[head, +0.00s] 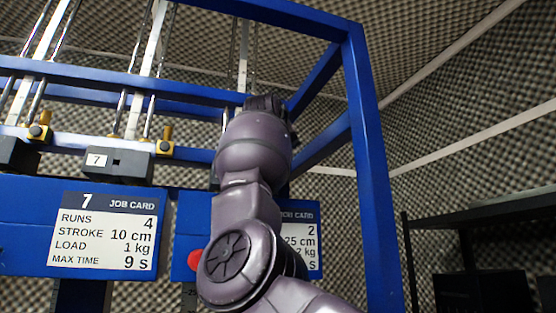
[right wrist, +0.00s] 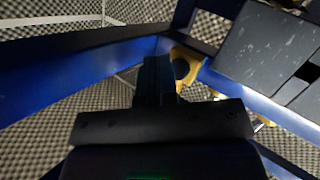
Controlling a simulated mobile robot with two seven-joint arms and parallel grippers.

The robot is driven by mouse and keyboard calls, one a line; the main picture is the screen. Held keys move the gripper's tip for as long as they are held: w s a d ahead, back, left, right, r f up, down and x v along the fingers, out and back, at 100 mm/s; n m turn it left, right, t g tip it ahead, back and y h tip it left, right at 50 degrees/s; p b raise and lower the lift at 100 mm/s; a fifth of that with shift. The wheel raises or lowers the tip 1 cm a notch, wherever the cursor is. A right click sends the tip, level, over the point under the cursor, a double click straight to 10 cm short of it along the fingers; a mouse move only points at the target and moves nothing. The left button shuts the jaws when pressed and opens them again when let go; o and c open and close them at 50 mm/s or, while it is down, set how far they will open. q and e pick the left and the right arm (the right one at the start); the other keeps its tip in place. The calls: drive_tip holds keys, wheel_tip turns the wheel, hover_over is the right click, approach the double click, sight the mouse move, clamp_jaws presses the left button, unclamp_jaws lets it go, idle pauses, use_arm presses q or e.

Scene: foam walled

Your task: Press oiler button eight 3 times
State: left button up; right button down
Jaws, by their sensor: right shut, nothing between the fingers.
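My right gripper (head: 268,102) is raised in front of the blue frame, mostly behind my own arm in the head view. In the right wrist view its dark fingers (right wrist: 157,75) are shut and empty. Just right of the fingertips is a yellow oiler part (right wrist: 187,68) with a dark round middle; I cannot tell whether they touch. No label for eight is readable, and my arm hides that part of the rig in the head view. A yellow oiler (head: 165,140) stands by the unit tagged 7 (head: 97,160). My left gripper is out of view.
The blue frame (head: 372,160) has an upright right of my arm. A job card for 7 (head: 105,232) hangs at left; another card (head: 303,240) is partly covered by my arm, beside a red round part (head: 195,260). A dark shelf (head: 480,217) stands at right.

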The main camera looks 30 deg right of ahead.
drive_tip(key=shift+w, duration=0.2)
idle(0.7)
drive_tip(key=shift+w+d, duration=0.1)
drive_tip(key=shift+w, duration=0.15)
drive_tip(key=shift+w+d, duration=0.1)
drive_tip(key=shift+w, duration=0.35)
idle(0.9)
drive_tip(key=shift+s, duration=0.15)
drive_tip(key=shift+s+a+b, duration=0.25)
drive_tip(key=shift+s+b, duration=0.4)
drive_tip(key=shift+s, duration=0.05)
drive_tip(key=s+b, duration=0.1)
drive_tip(key=s, duration=0.1)
drive_tip(key=s+a+b, duration=0.1)
drive_tip(key=s+b, duration=0.1)
drive_tip(key=s, duration=0.1)
idle(0.6)
